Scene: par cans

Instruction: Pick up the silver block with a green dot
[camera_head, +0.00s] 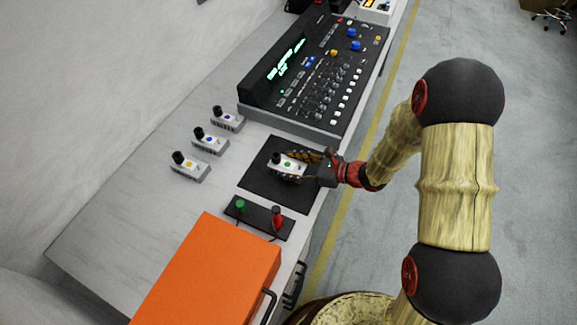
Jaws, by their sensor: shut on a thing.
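The silver block with a green dot (288,165) is over the black mat (262,188) on the long grey counter. It has a black knob at its left end, and the green dot faces up. My gripper (304,163) reaches in from the right and is shut on the block. The fingers partly hide the block's right side. I cannot tell whether the block touches the mat or is raised a little.
Similar silver blocks with a blue (209,141) and a yellow dot (189,165), and another one (226,118), stand left. A black control console (318,75) is behind. A black plate with green and red knobs (259,217) and an orange case (210,270) are in front.

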